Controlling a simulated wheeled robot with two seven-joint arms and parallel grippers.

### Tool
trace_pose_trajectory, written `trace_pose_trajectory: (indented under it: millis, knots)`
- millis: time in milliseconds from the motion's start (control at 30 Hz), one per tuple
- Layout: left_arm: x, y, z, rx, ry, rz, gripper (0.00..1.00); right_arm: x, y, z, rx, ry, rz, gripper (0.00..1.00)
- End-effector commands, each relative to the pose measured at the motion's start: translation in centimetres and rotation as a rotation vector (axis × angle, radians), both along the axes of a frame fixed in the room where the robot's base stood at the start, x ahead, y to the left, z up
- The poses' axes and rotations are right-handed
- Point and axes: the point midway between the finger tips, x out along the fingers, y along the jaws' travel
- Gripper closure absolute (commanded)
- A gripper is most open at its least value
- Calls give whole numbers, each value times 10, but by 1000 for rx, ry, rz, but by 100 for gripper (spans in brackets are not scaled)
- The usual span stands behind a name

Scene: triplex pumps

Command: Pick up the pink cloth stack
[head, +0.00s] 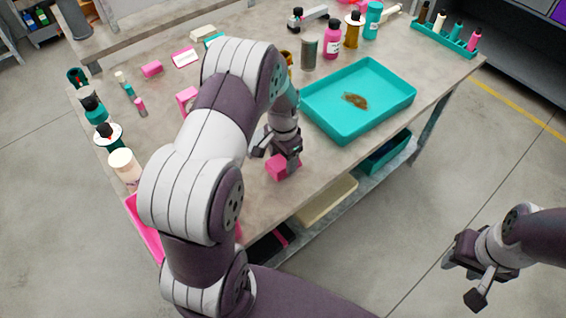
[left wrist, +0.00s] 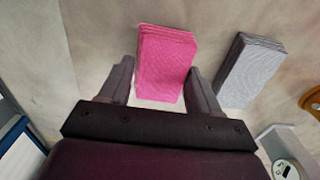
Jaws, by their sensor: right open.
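The pink cloth stack (head: 281,168) lies near the front edge of the workbench. In the left wrist view the pink cloth stack (left wrist: 165,58) shows as a folded block between my finger tips. My left gripper (head: 277,152) is over the stack, pointing down. In the left wrist view my left gripper (left wrist: 160,78) is open, one finger on each side of the stack. A gap shows at the left finger; the right finger is close to the stack, and I cannot tell whether it touches. My right gripper (head: 468,274) is open and empty, off the bench at the lower right.
A grey cloth stack (left wrist: 252,68) lies just right of the right finger. A teal tray (head: 350,118) with a brown item sits right of my left gripper. Bottles, including a pink bottle (head: 332,42), stand behind it. My left arm hides part of the bench.

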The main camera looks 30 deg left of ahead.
Motion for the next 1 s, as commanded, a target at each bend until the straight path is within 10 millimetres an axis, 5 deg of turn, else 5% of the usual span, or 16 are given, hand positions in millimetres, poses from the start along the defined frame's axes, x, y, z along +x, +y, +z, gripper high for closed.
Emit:
trace_pose_trajectory:
  millis: [367, 600, 1000]
  knots:
    - [1, 0, 6, 0, -2, 0, 67, 0, 0, 0, 0, 0, 0, 57]
    - [2, -1, 44, 0, -4, -1, 67, 0, 0, -3, 0, 0, 0, 57]
    - [80, -56, 99, 0, -2, -3, 67, 0, 0, -6, 0, 0, 0, 57]
